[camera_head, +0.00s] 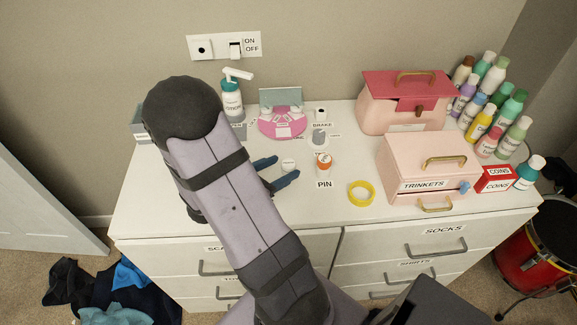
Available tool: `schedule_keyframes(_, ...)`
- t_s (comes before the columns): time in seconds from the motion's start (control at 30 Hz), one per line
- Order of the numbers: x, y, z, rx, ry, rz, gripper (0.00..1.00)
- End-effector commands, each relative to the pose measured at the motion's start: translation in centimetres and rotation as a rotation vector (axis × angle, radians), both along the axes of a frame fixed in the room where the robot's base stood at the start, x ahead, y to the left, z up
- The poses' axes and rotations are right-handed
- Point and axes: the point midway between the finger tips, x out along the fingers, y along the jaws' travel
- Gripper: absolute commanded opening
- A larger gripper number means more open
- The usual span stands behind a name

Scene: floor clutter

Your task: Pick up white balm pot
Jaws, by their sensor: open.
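A small white round pot (288,165), which looks like the balm pot, stands on the white dresser top left of the orange-capped bottle. Its label is too small to read. My gripper (284,168) is open, with one dark blue finger behind the pot's left side and the other in front of it. The pot shows in the gap near the fingertips. I cannot tell whether either finger touches it. My arm hides part of the dresser top to the left.
An orange-capped bottle (323,163) and a yellow ring (361,193) are to the right. Behind are a pink palette (283,131) and a lotion bottle (232,104). Pink boxes (397,115) (405,165) and several coloured bottles (487,115) fill the right side. The front middle edge (335,212) is clear.

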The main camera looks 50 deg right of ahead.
Motion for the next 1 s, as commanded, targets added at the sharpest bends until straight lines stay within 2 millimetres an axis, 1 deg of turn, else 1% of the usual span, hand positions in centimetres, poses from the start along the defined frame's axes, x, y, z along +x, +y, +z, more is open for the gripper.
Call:
schedule_keyframes(0.1, -0.2, -1.5, -0.7, 0.001, 0.002, -0.006, 0.52)
schedule_keyframes(0.3, -0.1, -3.3, -1.5, 0.0, 0.0, -0.003, 0.52)
schedule_keyframes(0.6, 0.0, -3.6, -1.6, 0.0, -0.001, 0.0, 0.52)
schedule_keyframes(0.63, 0.0, -3.6, -1.6, 0.0, -0.001, 0.0, 0.47)
schedule_keyframes(0.67, 0.0, -3.6, -1.6, 0.0, -0.001, 0.0, 0.4)
schedule_keyframes(0.7, 0.0, -3.6, -1.6, 0.0, -0.001, 0.0, 0.3)
schedule_keyframes(0.8, 0.0, -3.6, -1.6, 0.0, -0.001, 0.0, 0.08)
schedule_keyframes(1.0, 0.0, -3.6, -1.6, 0.0, -0.001, 0.0, 0.08)
